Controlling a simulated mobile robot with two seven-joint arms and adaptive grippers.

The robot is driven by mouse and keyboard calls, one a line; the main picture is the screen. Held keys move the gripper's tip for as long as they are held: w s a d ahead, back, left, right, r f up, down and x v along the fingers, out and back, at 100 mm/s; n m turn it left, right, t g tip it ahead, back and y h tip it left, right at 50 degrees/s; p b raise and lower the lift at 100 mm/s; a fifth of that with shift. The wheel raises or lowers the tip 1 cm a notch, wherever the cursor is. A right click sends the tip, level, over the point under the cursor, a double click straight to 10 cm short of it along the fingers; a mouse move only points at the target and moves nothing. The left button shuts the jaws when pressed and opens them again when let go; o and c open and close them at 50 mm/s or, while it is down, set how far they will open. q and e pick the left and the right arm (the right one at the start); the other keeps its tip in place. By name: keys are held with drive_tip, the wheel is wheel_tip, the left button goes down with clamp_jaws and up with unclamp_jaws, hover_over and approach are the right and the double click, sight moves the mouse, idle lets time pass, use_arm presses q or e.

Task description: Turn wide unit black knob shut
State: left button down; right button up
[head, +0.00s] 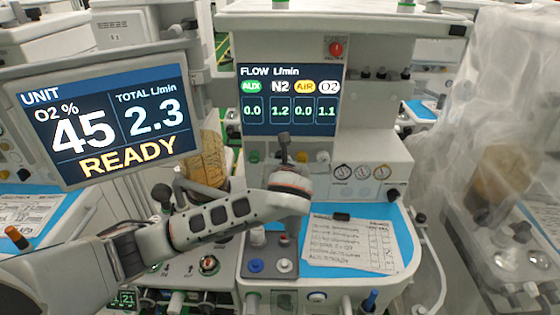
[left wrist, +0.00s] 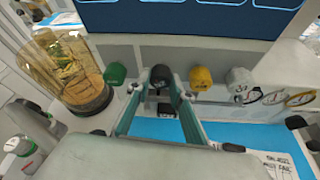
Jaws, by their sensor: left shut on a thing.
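The wide unit (head: 370,150) stands in the middle of the head view under its flow screen (head: 290,98). The screen reads AUX 0.0, N2 1.2, AIR 0.0 and O2 1.1. The black knob (left wrist: 160,75) sits in a row between a green knob (left wrist: 115,73) and a yellow knob (left wrist: 201,77). My left gripper (left wrist: 161,82) is shut on the black knob, with one finger on each side. In the head view my left gripper (head: 286,160) and wrist hide the black knob. My right gripper is not in view.
A white knob (left wrist: 239,80) is right of the yellow one. A tilted monitor (head: 108,120) reading READY stands at left. An amber-filled canister (left wrist: 72,75) is left of the knobs. A paper sheet (head: 350,243) lies on the blue worktop. A plastic-draped unit (head: 500,130) stands at right.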

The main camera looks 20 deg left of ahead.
use_arm(q)
drive_tip(key=m+y, duration=0.3)
drive_tip(key=m, duration=0.1)
drive_tip(key=shift+d, duration=0.1)
idle(0.3)
drive_tip(key=shift+m, duration=0.4)
drive_tip(key=c, duration=1.8)
unclamp_jaws()
drive_tip(key=shift+o, duration=0.2)
